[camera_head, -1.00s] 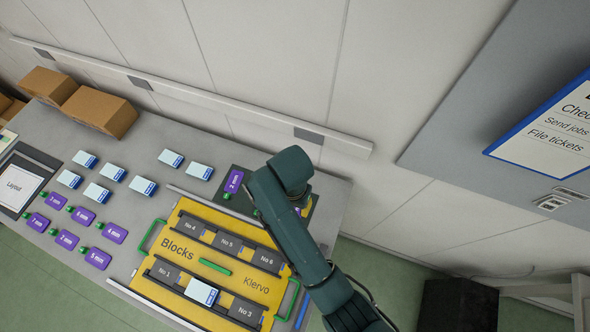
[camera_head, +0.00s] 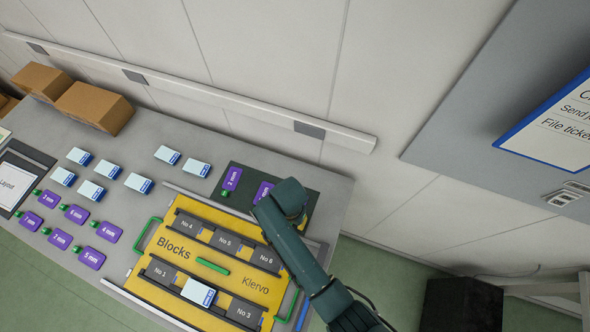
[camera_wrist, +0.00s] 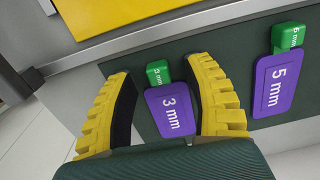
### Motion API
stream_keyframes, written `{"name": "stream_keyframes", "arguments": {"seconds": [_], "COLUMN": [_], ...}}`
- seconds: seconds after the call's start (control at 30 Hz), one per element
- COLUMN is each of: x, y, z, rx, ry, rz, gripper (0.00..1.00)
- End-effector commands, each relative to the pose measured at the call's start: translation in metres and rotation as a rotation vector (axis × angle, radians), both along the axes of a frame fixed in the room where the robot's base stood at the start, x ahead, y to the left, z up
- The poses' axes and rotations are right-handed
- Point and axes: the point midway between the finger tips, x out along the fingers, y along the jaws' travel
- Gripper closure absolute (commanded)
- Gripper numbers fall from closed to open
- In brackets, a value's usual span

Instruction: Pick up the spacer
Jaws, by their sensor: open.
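In the wrist view a purple spacer marked 3 mm (camera_wrist: 170,112) with a green end (camera_wrist: 158,74) lies flat on a dark mat (camera_wrist: 255,150). My gripper (camera_wrist: 160,78) is open, with one yellow finger on each side of this spacer. Gaps show on both sides, and nothing is gripped. A second purple spacer, marked 5 mm (camera_wrist: 276,86), lies to the right, outside the fingers. In the head view two purple tags show on the mat, one in the open (camera_head: 232,179) and one (camera_head: 263,191) partly covered by my arm. My fingers are hidden there.
A yellow Blocks tray (camera_head: 172,275) with grey blocks and one white-blue bottle box (camera_head: 199,292) lies in front of the mat. Several purple spacers (camera_head: 75,213) and white boxes (camera_head: 138,183) lie to the left. Cardboard boxes (camera_head: 95,107) stand at the back left.

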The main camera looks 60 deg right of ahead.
Motion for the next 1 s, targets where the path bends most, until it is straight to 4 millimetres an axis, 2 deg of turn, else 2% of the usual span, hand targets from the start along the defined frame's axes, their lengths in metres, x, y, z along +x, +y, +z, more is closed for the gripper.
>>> {"name": "stream_keyframes", "arguments": {"seconds": [0.07,0.3,0.37,0.77,0.87,1.0], "x": [0.000,0.000,0.000,0.000,0.001,0.001], "y": [0.000,0.000,0.000,0.000,-0.001,-0.001], "z": [0.000,0.001,0.001,0.005,0.022,0.057], "rx": [0.000,0.000,0.000,0.000,-0.002,-0.002], "ry": [0.000,0.000,0.000,-0.001,-0.004,-0.005], "rz": [0.000,0.000,0.000,0.000,0.000,0.000], "gripper": [0.47,0.93,1.00,1.00,1.00,1.00]}}
